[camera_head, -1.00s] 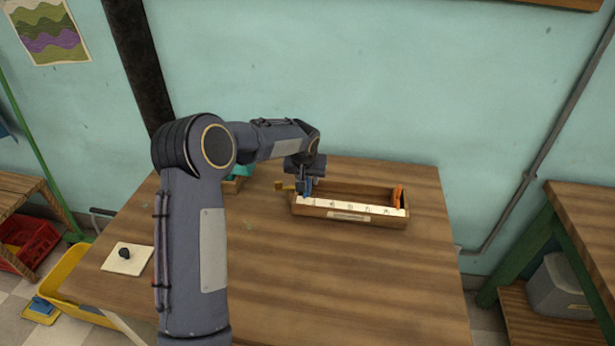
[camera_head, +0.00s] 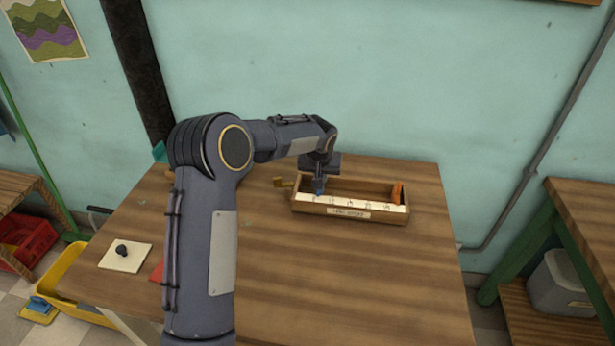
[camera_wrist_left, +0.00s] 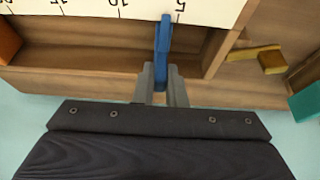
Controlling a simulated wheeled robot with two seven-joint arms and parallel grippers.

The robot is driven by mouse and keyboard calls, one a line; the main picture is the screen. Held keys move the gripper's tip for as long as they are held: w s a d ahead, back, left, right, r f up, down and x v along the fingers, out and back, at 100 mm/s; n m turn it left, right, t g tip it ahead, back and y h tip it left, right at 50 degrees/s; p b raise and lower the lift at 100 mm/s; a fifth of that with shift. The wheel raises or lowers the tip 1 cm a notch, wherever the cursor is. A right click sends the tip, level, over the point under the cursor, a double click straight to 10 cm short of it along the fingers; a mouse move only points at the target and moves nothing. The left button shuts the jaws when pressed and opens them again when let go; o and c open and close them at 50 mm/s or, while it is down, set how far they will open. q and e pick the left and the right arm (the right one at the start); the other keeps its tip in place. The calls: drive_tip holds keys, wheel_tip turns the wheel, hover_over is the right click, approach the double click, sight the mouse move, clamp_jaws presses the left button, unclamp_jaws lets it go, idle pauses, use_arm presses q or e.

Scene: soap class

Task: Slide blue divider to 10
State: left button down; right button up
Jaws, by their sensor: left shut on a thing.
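The wooden box (camera_head: 330,212) stands on the table, with a numbered white scale along its front edge. The blue divider (camera_head: 319,188) is upright across the box near its left end. In the left wrist view the blue divider (camera_wrist_left: 164,45) is just past the 5 mark, on the side towards 10. My left gripper (camera_head: 320,177) is shut on it from above, and its fingers (camera_wrist_left: 162,80) close around the divider's handle end. An orange divider (camera_head: 397,193) stands at the box's right end. My right gripper is out of view.
A yellowish wooden piece (camera_head: 284,183) lies beside the box's left end. A white square with a dark knob (camera_head: 124,256) is at the table's left. A red piece (camera_head: 157,271) is partly behind my arm. The front right of the table is clear.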

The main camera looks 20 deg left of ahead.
use_arm(q)
drive_tip(key=d, duration=0.2)
drive_tip(key=w+d, duration=0.1)
drive_tip(key=d, duration=0.1)
drive_tip(key=c, duration=1.5)
unclamp_jaws()
drive_tip(key=shift+r, duration=0.1)
drive_tip(key=b+v, duration=0.1)
drive_tip(key=v, duration=0.6)
drive_tip(key=shift+s+r, duration=0.15)
drive_tip(key=shift+r, duration=0.1)
